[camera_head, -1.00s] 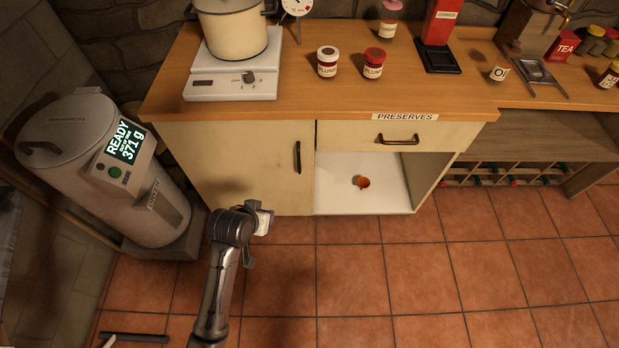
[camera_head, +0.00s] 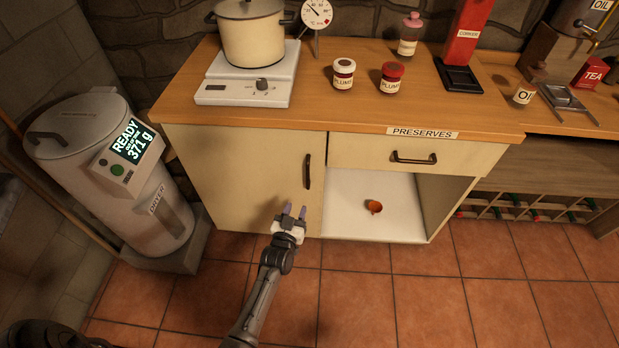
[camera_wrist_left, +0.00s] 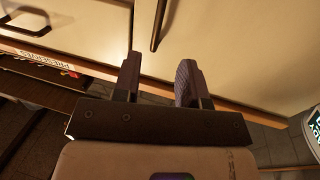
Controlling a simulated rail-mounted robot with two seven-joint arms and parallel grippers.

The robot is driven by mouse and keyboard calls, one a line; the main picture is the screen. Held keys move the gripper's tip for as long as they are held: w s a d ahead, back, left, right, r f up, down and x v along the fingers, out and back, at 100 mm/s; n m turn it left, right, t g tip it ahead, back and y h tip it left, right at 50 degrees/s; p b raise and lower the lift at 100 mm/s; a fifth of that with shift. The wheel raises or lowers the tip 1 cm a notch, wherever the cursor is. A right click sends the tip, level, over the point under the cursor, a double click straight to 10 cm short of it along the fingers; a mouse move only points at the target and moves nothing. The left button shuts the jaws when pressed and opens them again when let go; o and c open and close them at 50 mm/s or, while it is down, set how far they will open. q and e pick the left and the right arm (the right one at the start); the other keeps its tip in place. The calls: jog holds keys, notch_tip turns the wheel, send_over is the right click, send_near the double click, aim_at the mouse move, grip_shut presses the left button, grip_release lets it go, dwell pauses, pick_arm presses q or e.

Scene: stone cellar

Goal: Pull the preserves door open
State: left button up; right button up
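The preserves cabinet's cream door (camera_head: 240,175) is shut, left of an open-fronted bay. Its dark upright handle (camera_head: 307,171) is near the door's right edge, and it also shows in the left wrist view (camera_wrist_left: 158,25). The PRESERVES label (camera_head: 422,133) is on the worktop's front edge, above a drawer. My left gripper (camera_head: 294,210) is open and empty, in front of the door, below and slightly left of the handle. Its two fingers show apart in the left wrist view (camera_wrist_left: 159,63), with the handle beyond them. My right gripper is not in view.
The drawer handle (camera_head: 414,158) is right of the door. A dryer (camera_head: 160,210) stands on the left. Jars (camera_head: 343,76) and a pot (camera_head: 252,40) on scales are on the worktop. A small orange-red object (camera_head: 374,206) lies in the bay. The tiled floor in front is clear.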

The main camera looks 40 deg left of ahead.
aim_at(307, 179)
pick_arm(q)
jog(key=b+x, duration=0.5)
jog(key=x, duration=0.7)
jog(key=shift+w+a+b, duration=0.15)
jog(key=shift+b, duration=0.2)
jog(key=shift+w+a+r, duration=0.1)
jog(key=shift+w+a, duration=0.1)
jog(key=shift+w, duration=0.4)
jog(key=shift+c, duration=0.2)
jog(key=c, duration=0.6)
grip_shut()
